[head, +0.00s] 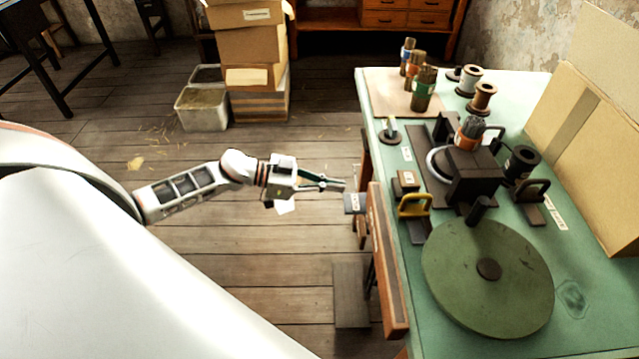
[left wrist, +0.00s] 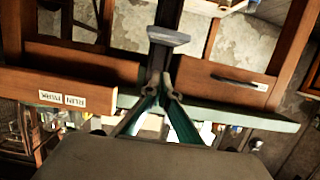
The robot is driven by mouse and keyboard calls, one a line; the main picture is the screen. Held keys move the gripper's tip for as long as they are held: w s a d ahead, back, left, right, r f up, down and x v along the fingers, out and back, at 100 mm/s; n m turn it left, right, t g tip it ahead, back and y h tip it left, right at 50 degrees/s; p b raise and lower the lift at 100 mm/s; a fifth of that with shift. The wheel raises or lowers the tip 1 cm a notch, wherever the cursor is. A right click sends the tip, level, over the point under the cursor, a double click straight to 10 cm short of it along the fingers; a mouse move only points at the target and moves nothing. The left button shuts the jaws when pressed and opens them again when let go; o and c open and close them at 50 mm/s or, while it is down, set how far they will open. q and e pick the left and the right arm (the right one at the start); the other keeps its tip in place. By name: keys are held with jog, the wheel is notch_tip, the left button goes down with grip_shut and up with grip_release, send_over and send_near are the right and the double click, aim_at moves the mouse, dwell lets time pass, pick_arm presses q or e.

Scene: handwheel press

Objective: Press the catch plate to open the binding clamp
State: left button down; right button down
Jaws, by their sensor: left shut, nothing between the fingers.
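A small grey plate with a white label (head: 353,203) sticks out at the near-left edge of the green bench; I take it for the catch plate. In the left wrist view a grey plate (left wrist: 168,36) sits on a dark upright bar, just beyond the fingertips. My left gripper (head: 343,186) is shut and empty, its tips close to the plate; I cannot tell whether they touch. It also shows in the left wrist view (left wrist: 165,92). A yellow-handled clamp (head: 415,206) stands on the bench; I cannot tell if it is the binding clamp. My right gripper is out of view.
An open drawer front (head: 390,260) juts toward me below the plate.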

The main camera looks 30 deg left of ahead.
aim_at(345, 202)
pick_arm(q)
jog(key=x, duration=0.3)
jog(key=shift+w+d, duration=0.15)
jog(key=shift+d, duration=0.1)
notch_tip(345, 202, down, 3)
jog(key=shift+a+f+b, duration=0.1)
jog(key=shift+b, duration=0.5)
jog(key=shift+f, duration=0.45)
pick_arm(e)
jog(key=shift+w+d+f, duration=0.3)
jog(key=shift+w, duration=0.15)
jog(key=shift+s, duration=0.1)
